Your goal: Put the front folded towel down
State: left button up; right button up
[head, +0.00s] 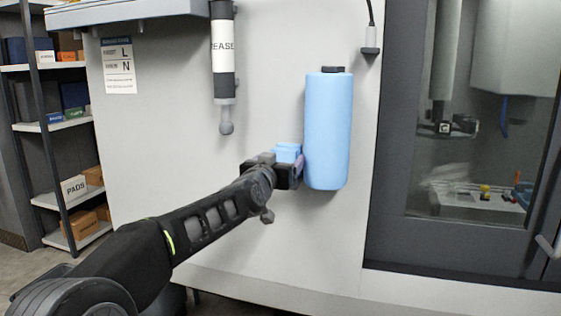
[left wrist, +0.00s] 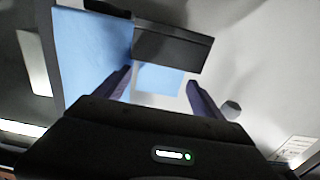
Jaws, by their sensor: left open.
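A small light-blue block that looks like the folded towel (head: 288,152) shows just beyond my left gripper (head: 284,162) in the head view. In the left wrist view the light-blue towel (left wrist: 160,79) lies between the two open fingers, below a dark bar. My left gripper (left wrist: 160,88) is open, with a finger on either side of the towel's visible face. I cannot tell whether the fingers touch it. The gripper hides the towel's lower part and what bears it. My right gripper is out of view.
A large blue cylinder (head: 328,130) with a dark cap hangs on the pale wall right beside the gripper. It also fills the left of the wrist view (left wrist: 92,55). A grease tube (head: 222,55) hangs above left. A dark-framed window (head: 395,120) is at right, shelves (head: 48,125) at far left.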

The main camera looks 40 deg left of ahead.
pick_arm(q)
jog(key=shift+s+d, duration=0.15)
jog(key=shift+s, duration=0.15)
jog(key=b+v, duration=0.2)
jog(key=v, duration=0.5)
jog(key=shift+d+f, duration=0.1)
dwell(0.5)
